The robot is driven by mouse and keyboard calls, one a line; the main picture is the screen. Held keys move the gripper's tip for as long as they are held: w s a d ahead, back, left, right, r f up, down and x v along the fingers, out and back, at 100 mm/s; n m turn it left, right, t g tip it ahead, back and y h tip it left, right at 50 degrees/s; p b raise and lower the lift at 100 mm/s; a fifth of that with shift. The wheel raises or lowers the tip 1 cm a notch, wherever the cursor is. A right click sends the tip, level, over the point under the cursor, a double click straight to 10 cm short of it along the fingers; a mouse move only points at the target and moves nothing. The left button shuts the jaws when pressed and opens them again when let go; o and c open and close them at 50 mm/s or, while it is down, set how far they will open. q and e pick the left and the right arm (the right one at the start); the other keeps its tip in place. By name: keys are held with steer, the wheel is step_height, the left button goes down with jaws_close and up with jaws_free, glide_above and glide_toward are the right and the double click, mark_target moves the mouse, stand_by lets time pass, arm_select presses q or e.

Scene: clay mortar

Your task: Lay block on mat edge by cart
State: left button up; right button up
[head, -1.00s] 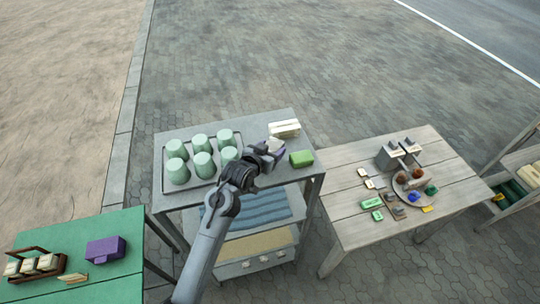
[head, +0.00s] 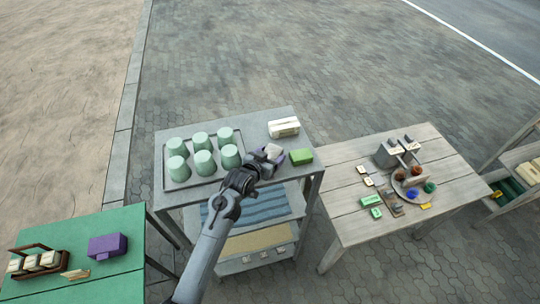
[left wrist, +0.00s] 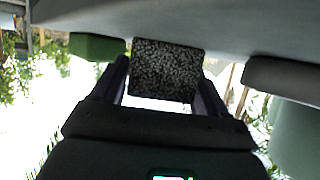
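My left gripper (head: 272,156) is over the front right part of the grey cart top (head: 250,121). Its dark fingers are on both sides of a pale block (head: 273,151), shut on it. In the left wrist view the block (left wrist: 168,70) looks speckled dark grey between the fingertips (left wrist: 162,92), close to the cart surface; whether it touches the cart is unclear. The green mat-like surface (head: 125,262) lies at the lower left, its right edge facing the cart. My right gripper is not in view.
A green block (head: 301,157) sits just right of my gripper, and a cream block (head: 284,127) behind it. A tray (head: 214,178) of several mint cups stands left. A purple block (head: 108,246) and a brown rack (head: 37,262) are on the green surface. A wooden table (head: 340,200) stands right.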

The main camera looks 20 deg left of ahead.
arm_select(q)
steer(key=shift+o, duration=1.1)
steer(key=shift+r, duration=0.1)
steer(key=b+v, duration=0.1)
steer(key=v, duration=1)
steer(key=shift+s+r, duration=0.1)
steer(key=shift+s, duration=0.2)
steer(key=s+f+g, duration=0.3)
steer(key=s, duration=0.7)
steer(key=s+f+g+y, duration=0.1)
steer(key=s+f+g, duration=0.2)
steer(key=s, duration=0.8)
steer(key=s+f+g+y, duration=0.1)
steer(key=s+f+g, duration=0.2)
steer(key=s, duration=0.7)
steer(key=shift+s+a+f+g, duration=0.15)
steer(key=shift+a+f+g, duration=0.2)
steer(key=shift+f, duration=0.45)
